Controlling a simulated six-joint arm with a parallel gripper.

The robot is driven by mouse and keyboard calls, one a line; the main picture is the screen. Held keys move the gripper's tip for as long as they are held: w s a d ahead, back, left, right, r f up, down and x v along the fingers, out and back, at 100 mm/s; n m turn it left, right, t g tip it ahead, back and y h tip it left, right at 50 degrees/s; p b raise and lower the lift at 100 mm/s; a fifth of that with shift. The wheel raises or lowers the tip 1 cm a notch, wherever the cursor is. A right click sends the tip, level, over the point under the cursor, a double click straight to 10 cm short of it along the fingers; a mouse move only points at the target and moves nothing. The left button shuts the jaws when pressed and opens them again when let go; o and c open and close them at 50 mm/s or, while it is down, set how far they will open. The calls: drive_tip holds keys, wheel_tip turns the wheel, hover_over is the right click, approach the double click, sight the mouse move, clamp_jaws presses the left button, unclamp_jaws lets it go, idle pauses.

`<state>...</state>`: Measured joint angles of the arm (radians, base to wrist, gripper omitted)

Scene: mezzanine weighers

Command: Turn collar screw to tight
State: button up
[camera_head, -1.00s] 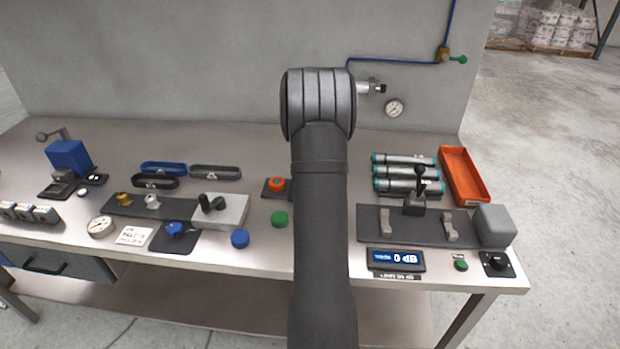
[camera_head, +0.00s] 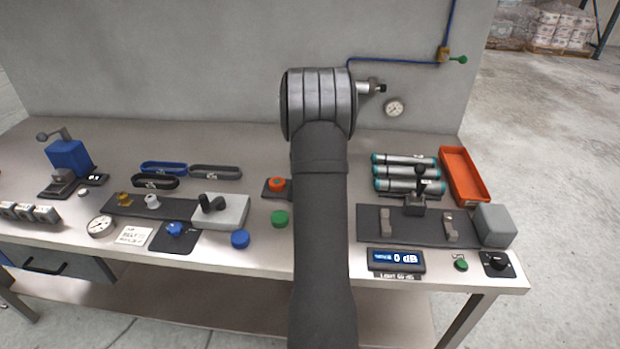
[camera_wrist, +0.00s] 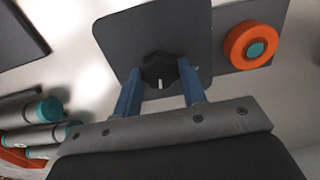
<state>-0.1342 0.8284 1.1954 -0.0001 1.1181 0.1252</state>
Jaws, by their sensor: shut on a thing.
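A black lobed knob (camera_wrist: 158,68), which I take to be the collar screw, sits on a dark grey plate (camera_wrist: 125,30) in the wrist view. It has a short white mark on its face, pointing towards the bottom of that picture. My gripper (camera_wrist: 160,73) has its two blue fingers shut on the knob, one on each side. In the head view my own arm hides the knob and the fingers. Any wording or scale around the knob cannot be made out.
An orange ring knob with a teal centre (camera_wrist: 250,45) is close to the right in the wrist view; it also shows in the head view (camera_head: 277,184). Teal-ended cylinders (camera_head: 405,172) and an orange tray (camera_head: 464,176) lie right of my arm. Green (camera_head: 280,218) and blue (camera_head: 240,239) caps lie left.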

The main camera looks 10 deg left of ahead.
drive_tip(key=m, duration=0.4)
drive_tip(key=shift+m, duration=0.3)
drive_tip(key=m, duration=0.4)
drive_tip(key=shift+m, duration=0.3)
drive_tip(key=o, duration=1)
wheel_tip(320, 180, up, 18)
drive_tip(key=shift+f, duration=0.25)
drive_tip(key=shift+f, duration=0.1)
